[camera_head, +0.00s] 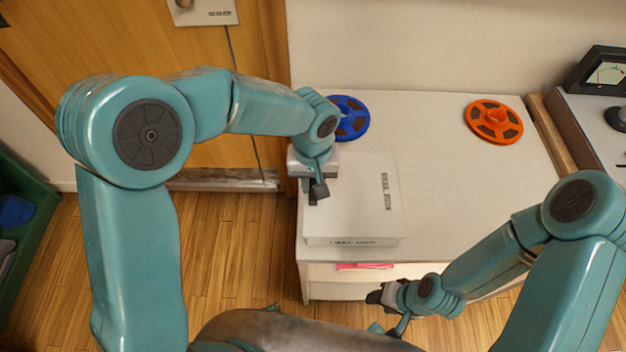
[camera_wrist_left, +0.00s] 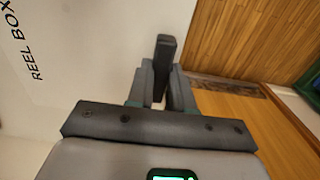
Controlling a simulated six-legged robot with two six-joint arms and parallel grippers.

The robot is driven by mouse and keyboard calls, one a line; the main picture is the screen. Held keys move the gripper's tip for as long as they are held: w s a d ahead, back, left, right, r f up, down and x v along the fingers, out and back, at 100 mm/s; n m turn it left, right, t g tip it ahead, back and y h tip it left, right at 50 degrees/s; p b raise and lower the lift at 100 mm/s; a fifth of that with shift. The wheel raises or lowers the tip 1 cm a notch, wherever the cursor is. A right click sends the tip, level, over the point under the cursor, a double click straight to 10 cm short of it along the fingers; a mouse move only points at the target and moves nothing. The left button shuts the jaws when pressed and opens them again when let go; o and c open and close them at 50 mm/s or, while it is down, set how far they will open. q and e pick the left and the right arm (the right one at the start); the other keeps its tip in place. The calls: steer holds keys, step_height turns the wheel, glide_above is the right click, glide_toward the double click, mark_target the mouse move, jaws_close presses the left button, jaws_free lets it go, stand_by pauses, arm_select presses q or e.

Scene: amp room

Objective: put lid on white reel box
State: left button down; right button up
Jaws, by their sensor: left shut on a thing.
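The white reel box (camera_head: 350,242) is on the white cabinet top near its front left corner. A flat white lid (camera_head: 358,190) with dark lettering covers its top. In the left wrist view the lid (camera_wrist_left: 100,50) fills the upper left, with "REEL BOX" readable. My left gripper (camera_head: 318,192) is at the lid's left edge and is shut on the lid; its fingers (camera_wrist_left: 162,85) overlap that edge. I cannot tell whether the lid sits fully down on the box. My right gripper (camera_head: 378,297) hangs in front of the cabinet, away from the box; its jaw opening is unclear.
A blue reel (camera_head: 352,118) lies behind the box, partly hidden by my left arm. An orange reel (camera_head: 493,121) lies at the back right. The cabinet top (camera_head: 450,170) is clear right of the box. A pink strip (camera_head: 364,266) shows on the cabinet front.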

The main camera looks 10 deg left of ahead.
arm_select(q)
steer(key=shift+f, duration=0.1)
steer(key=c, duration=1)
jaws_free()
steer(key=shift+r+p, duration=0.4)
steer(key=shift+p, duration=0.05)
steer(key=shift+r+p, duration=0.6)
step_height(320, 180, up, 11)
steer(key=shift+r, duration=0.15)
steer(key=shift+s, duration=0.1)
